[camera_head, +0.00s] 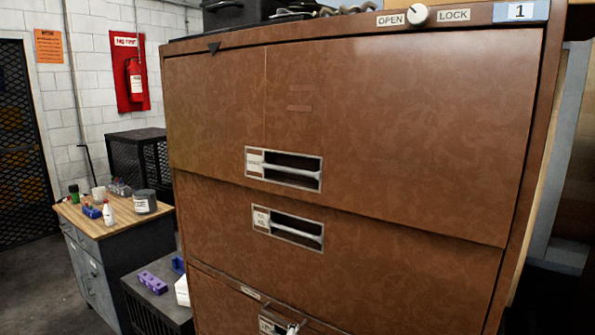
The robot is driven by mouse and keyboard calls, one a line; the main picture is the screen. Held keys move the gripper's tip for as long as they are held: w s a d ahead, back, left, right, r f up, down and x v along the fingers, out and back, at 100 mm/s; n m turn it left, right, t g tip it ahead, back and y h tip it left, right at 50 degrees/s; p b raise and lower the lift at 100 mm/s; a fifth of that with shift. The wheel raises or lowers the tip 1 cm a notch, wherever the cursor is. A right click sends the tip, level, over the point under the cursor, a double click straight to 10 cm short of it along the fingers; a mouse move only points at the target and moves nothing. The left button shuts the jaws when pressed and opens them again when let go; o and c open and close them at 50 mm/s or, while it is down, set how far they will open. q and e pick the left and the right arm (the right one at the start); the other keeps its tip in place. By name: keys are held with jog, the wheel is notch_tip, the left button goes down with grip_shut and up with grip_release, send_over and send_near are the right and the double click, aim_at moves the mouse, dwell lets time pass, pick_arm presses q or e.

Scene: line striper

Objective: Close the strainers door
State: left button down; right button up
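A brown metal cabinet (400,130) with stacked door or drawer fronts fills the middle and right of the head view. The top front has a recessed handle (284,169) with a small label, and its lower edge stands a little proud of the front below. The second front has a similar labelled handle (288,227). A third front (215,300) shows at the bottom, with a label and a handle cut off by the picture edge. The labels are too small to read, so I cannot tell which front is the strainers door. Neither of my grippers is in view.
A white knob (418,14) sits between OPEN and LOCK labels on the cabinet's top rim. At left, a wood-topped workbench (98,216) holds bottles and small items. A low dark stand (150,302) with a purple block is close beside the cabinet. Floor shows at far left.

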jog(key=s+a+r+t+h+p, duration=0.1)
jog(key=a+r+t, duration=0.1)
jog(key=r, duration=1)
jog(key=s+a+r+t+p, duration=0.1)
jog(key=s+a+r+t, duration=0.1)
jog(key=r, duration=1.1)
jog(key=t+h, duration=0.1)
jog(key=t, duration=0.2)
send_near(289, 171)
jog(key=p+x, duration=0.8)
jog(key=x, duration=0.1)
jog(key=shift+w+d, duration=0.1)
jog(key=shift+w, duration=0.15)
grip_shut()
